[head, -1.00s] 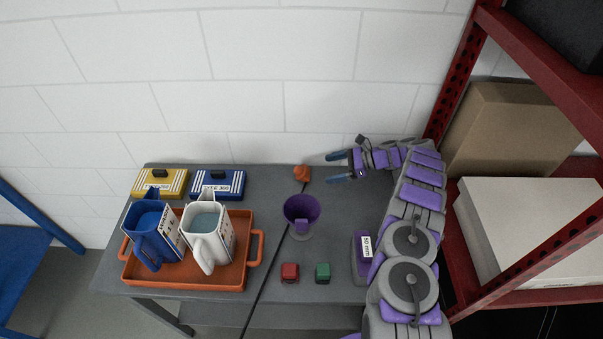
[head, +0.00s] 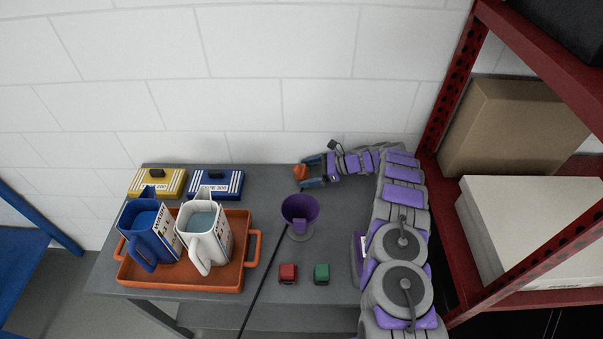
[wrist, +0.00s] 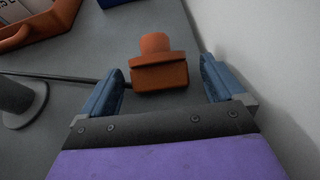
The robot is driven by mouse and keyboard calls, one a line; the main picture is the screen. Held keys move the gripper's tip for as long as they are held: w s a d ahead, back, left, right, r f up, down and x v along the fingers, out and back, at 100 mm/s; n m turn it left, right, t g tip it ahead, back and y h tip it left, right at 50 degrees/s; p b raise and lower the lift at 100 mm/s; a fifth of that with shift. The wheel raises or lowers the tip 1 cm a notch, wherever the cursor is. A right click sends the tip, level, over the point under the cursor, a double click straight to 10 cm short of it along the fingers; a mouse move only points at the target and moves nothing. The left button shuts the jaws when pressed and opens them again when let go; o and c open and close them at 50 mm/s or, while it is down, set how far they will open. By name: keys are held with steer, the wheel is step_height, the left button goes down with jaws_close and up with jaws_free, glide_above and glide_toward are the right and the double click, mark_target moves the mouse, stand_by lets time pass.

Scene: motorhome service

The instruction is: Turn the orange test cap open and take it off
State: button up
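The orange test cap (head: 299,171) is at the back of the grey table, close to the wall. In the wrist view the orange cap (wrist: 157,64) shows a narrower top part and a wider block below it, and it lies ahead of and between the finger tips. My gripper (head: 312,171) reaches in from the right, with its blue fingers at the cap's right side. In the wrist view my gripper (wrist: 162,75) has its fingers wide apart, with a gap on both sides of the cap. Whether a finger touches it cannot be told from the head view.
A purple funnel (head: 300,210) stands in front of the cap. Red (head: 288,273) and green (head: 321,273) blocks are nearer the front. An orange tray (head: 250,270) holds blue (head: 146,240) and white (head: 205,245) jugs. A dark cable (head: 262,272) crosses the table. The wall is close behind.

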steer(key=c, duration=1.2)
steer(key=shift+r, duration=0.1)
